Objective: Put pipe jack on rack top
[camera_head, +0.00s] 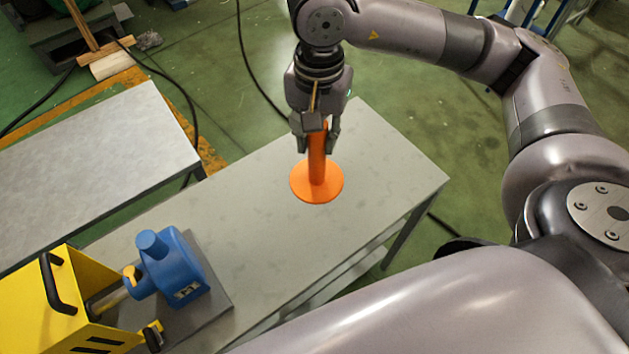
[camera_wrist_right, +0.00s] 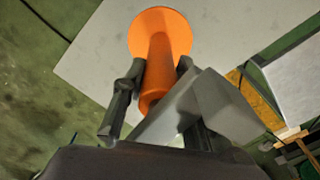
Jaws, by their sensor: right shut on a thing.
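The orange pipe jack (camera_head: 317,183), a post on a round disc base, is upright at the right part of the grey rack top (camera_head: 260,225). My right gripper (camera_head: 316,142) comes from above and is shut on the upper part of its post. In the right wrist view the orange jack (camera_wrist_right: 160,60) sits between the fingers of my right gripper (camera_wrist_right: 155,90), with its disc toward the rack surface. I cannot tell whether the disc touches the top or is slightly above it. My left gripper does not show.
A blue pump-like device (camera_head: 172,268) and a yellow box with a black handle (camera_head: 45,305) stand at the lower left. A second grey table (camera_head: 90,165) is at the left. The rack top around the jack is clear. Black cables lie on the green floor.

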